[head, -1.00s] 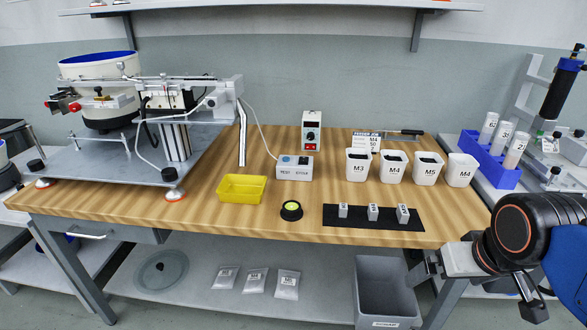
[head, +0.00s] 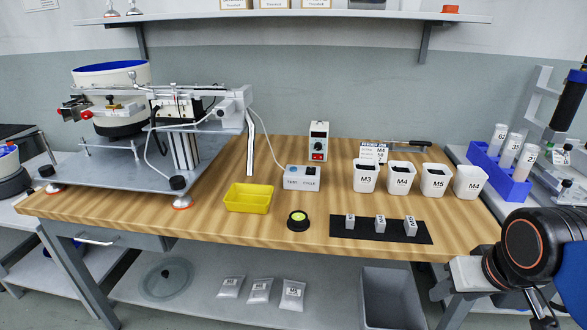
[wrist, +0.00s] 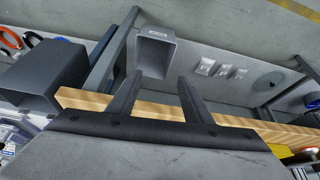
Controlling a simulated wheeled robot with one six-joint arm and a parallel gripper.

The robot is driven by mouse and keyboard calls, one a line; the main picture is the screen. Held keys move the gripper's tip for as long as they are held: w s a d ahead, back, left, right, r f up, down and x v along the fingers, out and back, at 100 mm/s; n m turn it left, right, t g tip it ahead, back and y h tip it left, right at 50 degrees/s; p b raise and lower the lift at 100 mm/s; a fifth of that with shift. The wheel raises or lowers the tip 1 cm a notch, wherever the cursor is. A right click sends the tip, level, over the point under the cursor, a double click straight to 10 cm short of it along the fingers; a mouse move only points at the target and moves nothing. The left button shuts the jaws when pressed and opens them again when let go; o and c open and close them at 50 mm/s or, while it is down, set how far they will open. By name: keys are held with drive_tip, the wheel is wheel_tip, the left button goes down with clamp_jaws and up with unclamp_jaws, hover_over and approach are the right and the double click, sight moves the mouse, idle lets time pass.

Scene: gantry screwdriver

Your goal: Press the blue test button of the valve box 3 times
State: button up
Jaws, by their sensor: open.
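The valve box (head: 301,183) is a small white box on the workbench, with TEST and CYCLE printed on its front. The blue test button (head: 293,170) is on its top, at the left. A dark button (head: 311,171) sits to its right. A cable runs from the box toward the feeder machine. My gripper (head: 440,291) is at the lower right of the head view, past the bench's front edge and well apart from the valve box. In the wrist view its two fingers (wrist: 159,80) are spread with nothing between them. The valve box is not visible there.
A yellow tray (head: 248,198), a black round button with a yellow top (head: 298,220) and a black mat (head: 381,229) with small blocks lie in front. White cups (head: 401,179) stand to the right. A power unit (head: 319,141) is behind. The feeder machine (head: 150,130) fills the left.

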clamp_jaws()
idle(1.3)
